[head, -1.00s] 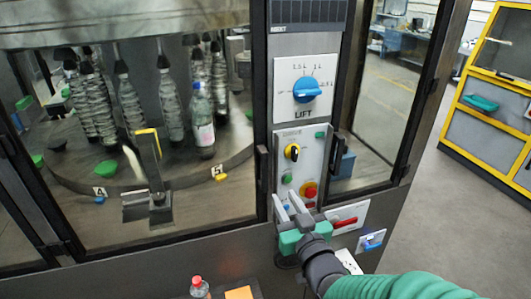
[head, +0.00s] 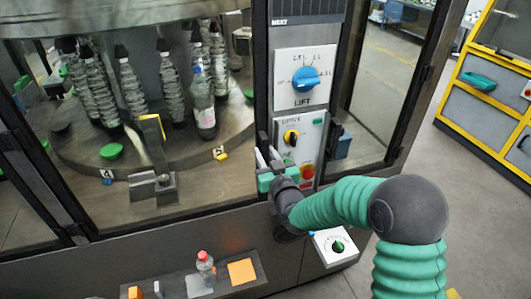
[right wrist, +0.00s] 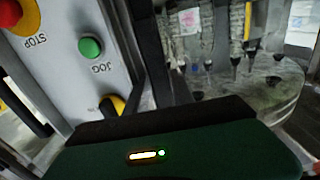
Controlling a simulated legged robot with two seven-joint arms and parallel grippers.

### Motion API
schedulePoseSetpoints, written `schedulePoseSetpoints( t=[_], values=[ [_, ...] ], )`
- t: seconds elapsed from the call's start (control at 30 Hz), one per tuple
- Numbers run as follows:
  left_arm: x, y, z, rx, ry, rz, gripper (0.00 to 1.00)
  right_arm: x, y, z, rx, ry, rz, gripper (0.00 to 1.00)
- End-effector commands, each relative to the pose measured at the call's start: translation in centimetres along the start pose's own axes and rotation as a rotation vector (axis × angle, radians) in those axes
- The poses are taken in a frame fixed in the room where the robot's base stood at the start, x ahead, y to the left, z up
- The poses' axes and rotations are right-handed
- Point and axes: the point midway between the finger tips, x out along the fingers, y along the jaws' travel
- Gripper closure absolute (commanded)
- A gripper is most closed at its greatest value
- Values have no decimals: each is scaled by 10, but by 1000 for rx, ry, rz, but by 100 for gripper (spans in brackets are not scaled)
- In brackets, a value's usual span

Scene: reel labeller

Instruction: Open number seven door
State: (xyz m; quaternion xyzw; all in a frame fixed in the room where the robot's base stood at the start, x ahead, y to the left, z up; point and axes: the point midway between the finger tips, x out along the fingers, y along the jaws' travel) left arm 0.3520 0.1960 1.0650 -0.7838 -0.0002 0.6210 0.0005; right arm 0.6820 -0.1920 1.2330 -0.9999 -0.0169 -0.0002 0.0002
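The large glass door (head: 140,215) with a dark frame covers the left of the machine in the head view; I see no number seven on it. Its dark upright handle (head: 263,140) is at the frame's right edge, beside the control panel. My right gripper (head: 265,155) is at the handle's lower end, with its two fingers apart. Whether the handle lies between the fingers is hard to tell. In the right wrist view a dark upright bar (right wrist: 148,50) stands just beyond my green gripper body. My left gripper is not in view.
The control panel (head: 285,160) with knob and buttons is right beside my right gripper. A blue lift dial (head: 306,79) is above. A second glass door (head: 370,90) is to the right. Below, a ledge (head: 175,280) holds a red-capped bottle (head: 204,262). Open floor is at right.

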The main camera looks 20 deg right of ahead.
Motion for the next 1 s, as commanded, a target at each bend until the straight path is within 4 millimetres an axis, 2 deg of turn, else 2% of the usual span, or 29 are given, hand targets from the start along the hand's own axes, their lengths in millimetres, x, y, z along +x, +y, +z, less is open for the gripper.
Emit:
schedulePoseSetpoints(
  t=[0.03, 0.23, 1.0],
  values=[
    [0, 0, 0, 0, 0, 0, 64, 0, 0, 0, 0, 0, 0, 74],
    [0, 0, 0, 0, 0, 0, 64, 1, 0, 1, 1, -1, -1, 100],
    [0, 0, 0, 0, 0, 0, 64, 1, 1, 2, 1, -4, 0, 100]
  ],
)
